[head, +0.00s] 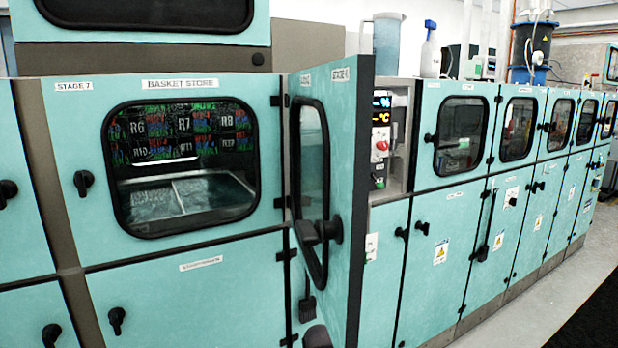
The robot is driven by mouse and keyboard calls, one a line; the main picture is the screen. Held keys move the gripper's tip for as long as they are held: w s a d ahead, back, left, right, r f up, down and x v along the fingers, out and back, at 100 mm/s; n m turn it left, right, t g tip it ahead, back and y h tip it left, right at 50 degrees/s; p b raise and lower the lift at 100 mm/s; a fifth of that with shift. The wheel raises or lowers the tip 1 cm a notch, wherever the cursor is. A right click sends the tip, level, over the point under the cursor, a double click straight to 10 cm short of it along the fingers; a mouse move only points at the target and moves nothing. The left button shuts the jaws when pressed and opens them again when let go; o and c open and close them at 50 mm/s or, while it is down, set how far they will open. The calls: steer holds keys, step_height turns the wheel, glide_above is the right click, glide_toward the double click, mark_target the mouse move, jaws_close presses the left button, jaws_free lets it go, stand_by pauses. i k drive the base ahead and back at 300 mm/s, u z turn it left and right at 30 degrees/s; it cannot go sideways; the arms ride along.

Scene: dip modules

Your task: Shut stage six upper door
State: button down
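The stage six upper door (346,150) stands open in the middle of the head view. It is a teal panel with a dark-framed window and a small label at its top that is hard to read. It juts out toward me, with its outer face showing and its thick dark edge on the right. A black handle (318,231) sticks out from that face beside the window. The opening behind the door is hidden by the panel. My gripper is not in view.
The basket store door (182,235) to the left is shut. A control panel (381,143) shows just right of the open door. More shut cabinets (459,140) run off to the right, with black handles sticking out. Clear floor (545,300) lies at the lower right.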

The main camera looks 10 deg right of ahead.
mark_target(345, 110)
steer(key=z, duration=0.45)
steer(key=k, duration=1.15)
steer(key=u, duration=0.35)
